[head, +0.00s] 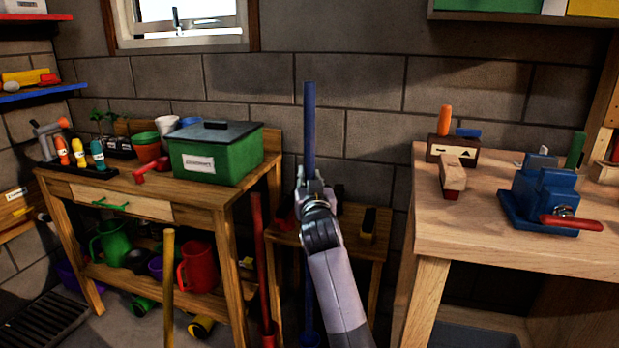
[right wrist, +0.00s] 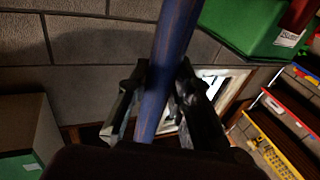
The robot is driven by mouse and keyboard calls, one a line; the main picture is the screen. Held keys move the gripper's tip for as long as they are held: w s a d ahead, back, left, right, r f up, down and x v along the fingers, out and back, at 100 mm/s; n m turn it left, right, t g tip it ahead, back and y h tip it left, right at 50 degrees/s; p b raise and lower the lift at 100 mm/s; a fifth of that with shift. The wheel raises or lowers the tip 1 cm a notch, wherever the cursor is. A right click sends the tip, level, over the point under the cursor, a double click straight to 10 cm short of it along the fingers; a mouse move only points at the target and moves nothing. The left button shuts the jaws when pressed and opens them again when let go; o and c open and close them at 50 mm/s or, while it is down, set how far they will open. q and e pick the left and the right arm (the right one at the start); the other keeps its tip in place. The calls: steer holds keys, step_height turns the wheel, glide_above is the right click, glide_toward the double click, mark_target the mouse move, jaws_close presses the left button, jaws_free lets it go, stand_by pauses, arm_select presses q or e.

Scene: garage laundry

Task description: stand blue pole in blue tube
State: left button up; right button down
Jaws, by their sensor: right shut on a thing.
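The blue pole (head: 309,125) stands upright in the middle of the head view. My right gripper (head: 313,190) is shut on it, with a long length above the fingers and more below. The pole also shows between the fingers in the right wrist view (right wrist: 168,75), where my right gripper (right wrist: 165,105) closes around it. A blue piece at the bottom edge, which looks like the blue tube (head: 310,339), lines up with the pole's lower part. I cannot tell whether the pole's end is inside it or in front of it. My left gripper is not in view.
A red pole (head: 260,260) and a yellow pole (head: 168,270) stand upright to the left. A small wooden table (head: 345,238) is behind my right arm. A workbench (head: 480,228) with a blue vise (head: 545,195) is at right; a potting bench with a green box (head: 215,155) is at left.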

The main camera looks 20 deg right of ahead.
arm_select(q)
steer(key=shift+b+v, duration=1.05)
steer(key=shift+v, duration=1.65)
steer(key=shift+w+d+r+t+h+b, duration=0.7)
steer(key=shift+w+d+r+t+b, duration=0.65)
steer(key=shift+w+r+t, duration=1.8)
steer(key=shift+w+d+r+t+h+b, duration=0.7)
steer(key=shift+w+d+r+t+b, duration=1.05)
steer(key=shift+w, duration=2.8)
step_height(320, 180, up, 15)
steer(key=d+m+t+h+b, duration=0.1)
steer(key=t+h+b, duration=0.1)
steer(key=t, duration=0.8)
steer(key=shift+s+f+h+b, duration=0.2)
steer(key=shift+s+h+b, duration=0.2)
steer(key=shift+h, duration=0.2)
arm_select(e)
step_height(320, 180, down, 17)
